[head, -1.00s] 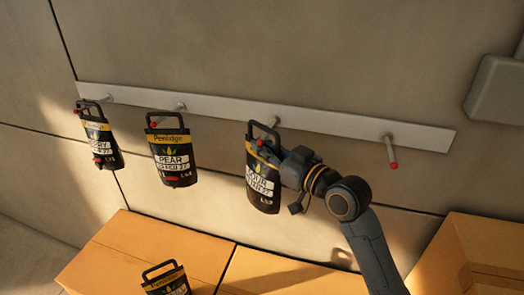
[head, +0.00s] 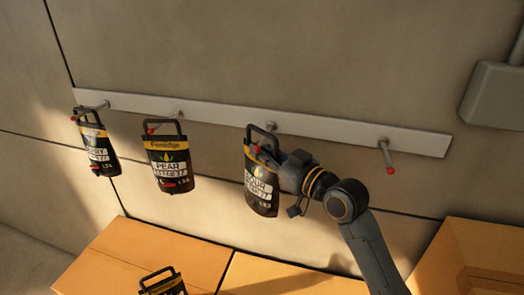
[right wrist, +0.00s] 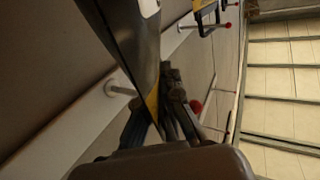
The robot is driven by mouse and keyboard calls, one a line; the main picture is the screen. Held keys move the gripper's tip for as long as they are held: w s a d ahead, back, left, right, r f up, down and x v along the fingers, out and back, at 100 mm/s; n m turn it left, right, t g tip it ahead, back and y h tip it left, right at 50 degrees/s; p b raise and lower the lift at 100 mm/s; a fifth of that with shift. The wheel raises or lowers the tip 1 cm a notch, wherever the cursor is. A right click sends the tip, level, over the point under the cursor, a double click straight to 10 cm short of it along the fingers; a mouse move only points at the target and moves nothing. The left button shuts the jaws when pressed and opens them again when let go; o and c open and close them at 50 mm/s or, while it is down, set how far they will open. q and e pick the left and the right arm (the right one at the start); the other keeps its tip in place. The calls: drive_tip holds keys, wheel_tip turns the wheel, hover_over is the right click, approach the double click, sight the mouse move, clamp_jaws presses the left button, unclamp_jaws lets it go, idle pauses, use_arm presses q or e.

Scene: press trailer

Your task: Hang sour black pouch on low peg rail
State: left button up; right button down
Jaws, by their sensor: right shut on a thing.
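The black sour pouch (head: 261,190), with a yellow band and a loop handle, is at the third peg from the left on the low peg rail (head: 225,112). My right gripper (head: 268,157) is shut on its upper right edge. The peg's red tip shows within the handle area; I cannot tell whether the handle is fully around the peg. In the right wrist view, the pouch (right wrist: 135,40) is seen edge-on between the fingers (right wrist: 163,108), with the red peg tip (right wrist: 195,106) just beyond them. My left gripper is not in view.
The rightmost peg (head: 387,155) is empty. Cardboard boxes (head: 150,255) stand below, with another pouch (head: 162,284) on them. A grey wall box (head: 492,92) is at the upper right.

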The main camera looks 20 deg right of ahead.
drive_tip(key=shift+w+d+f+b, duration=0.25)
drive_tip(key=shift+w+f+b, duration=0.2)
drive_tip(key=shift+b, duration=0.2)
idle(0.4)
idle(0.4)
drive_tip(key=c, duration=1.4)
unclamp_jaws()
drive_tip(key=shift+s, duration=0.15)
drive_tip(key=shift+c, duration=0.2)
drive_tip(key=shift+f, duration=0.4)
drive_tip(key=v, duration=0.5)
drive_tip(key=shift+s+a+f, duration=0.15)
drive_tip(key=shift+a, duration=0.15)
drive_tip(key=shift+a, duration=0.1)
